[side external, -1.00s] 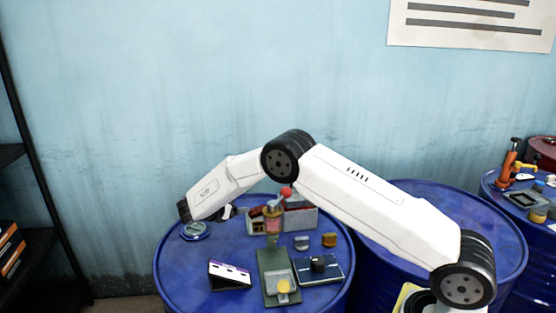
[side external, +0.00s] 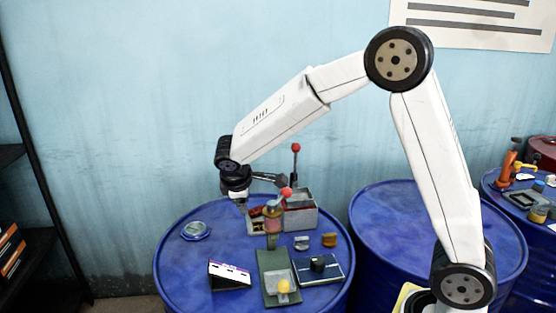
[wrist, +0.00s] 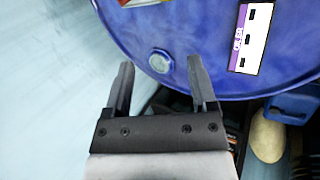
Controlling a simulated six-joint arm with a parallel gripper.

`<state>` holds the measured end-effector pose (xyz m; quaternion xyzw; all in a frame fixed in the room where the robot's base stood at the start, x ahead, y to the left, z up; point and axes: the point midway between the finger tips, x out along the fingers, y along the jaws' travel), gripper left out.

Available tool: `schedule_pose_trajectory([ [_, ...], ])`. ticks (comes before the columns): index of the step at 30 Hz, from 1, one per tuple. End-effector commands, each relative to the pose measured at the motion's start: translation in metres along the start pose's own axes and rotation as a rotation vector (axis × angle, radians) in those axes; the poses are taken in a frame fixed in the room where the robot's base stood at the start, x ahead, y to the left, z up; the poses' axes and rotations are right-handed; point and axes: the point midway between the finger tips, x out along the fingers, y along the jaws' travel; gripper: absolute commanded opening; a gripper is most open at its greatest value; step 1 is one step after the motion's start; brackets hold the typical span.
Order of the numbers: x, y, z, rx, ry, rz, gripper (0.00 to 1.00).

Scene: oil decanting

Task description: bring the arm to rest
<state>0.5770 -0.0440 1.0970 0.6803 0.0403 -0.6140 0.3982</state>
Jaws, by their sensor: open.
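My gripper (wrist: 161,78) is open and empty in the wrist view, its two dark fingers apart with nothing between the pads. Beyond the fingertips lie the blue drum top (wrist: 205,35) and its round cap (wrist: 160,61). In the side external view my arm is folded up high at the elbow. Its wrist hangs over the back left of the near drum (side external: 185,275), above the drum top, and the fingers are hard to make out there.
On the drum stand a grey box with red-knobbed levers (side external: 300,216), a green stand with a yellow knob (side external: 272,262), a white-and-purple card (side external: 230,274) and a dark blue plate (side external: 322,270). A dark shelf (side external: 30,200) is at left. The air above the drums is mostly clear.

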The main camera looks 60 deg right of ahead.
Motion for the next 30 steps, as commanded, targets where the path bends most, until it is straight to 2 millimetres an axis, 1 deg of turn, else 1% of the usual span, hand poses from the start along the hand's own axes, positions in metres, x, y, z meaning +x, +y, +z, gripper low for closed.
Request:
schedule_pose_trajectory([
  [1,-0.005,-0.01,0.009,0.054,0.026,-0.031,0.73],
  [3,-0.009,-0.025,0.019,0.128,0.058,-0.081,0.73],
  [6,-0.011,-0.049,0.035,0.227,0.089,-0.156,0.73],
  [12,-0.011,-0.1,0.07,0.416,0.118,-0.3,0.73],
  [15,-0.01,-0.122,0.087,0.509,0.123,-0.358,0.73],
  [18,-0.01,-0.14,0.101,0.589,0.124,-0.4,0.73],
  [21,-0.009,-0.152,0.111,0.648,0.123,-0.426,0.73],
  [24,-0.009,-0.159,0.117,0.684,0.122,-0.439,0.73],
  [30,-0.009,-0.162,0.119,0.698,0.122,-0.445,0.73],
])
